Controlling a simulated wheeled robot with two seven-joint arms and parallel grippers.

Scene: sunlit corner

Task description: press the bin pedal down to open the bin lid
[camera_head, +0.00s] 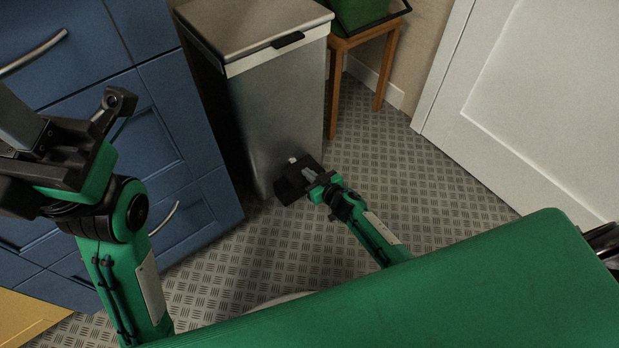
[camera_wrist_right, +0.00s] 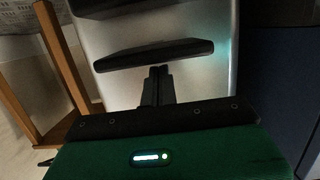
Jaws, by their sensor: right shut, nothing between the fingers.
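The silver bin (camera_head: 275,105) stands upright beside the blue cabinet. Its lid (camera_head: 250,22) lies flat and shut, with a dark tab (camera_head: 288,40) at the front edge. In the right wrist view the dark pedal (camera_wrist_right: 150,54) sticks out before the bin's metal front (camera_wrist_right: 215,75). My right gripper (camera_head: 297,168) is low at the bin's front foot, shut and empty. Its fingertips (camera_wrist_right: 157,72) show right at the pedal's near edge; I cannot tell whether they touch. My left gripper (camera_head: 60,165) is folded at the left, its fingers not clear.
Blue drawers (camera_head: 150,125) with metal handles stand close on the bin's left. A wooden stool (camera_head: 338,85) bearing a green box (camera_head: 358,12) stands on its right. A white door (camera_head: 545,95) is at the right. The patterned floor (camera_head: 400,150) between is clear.

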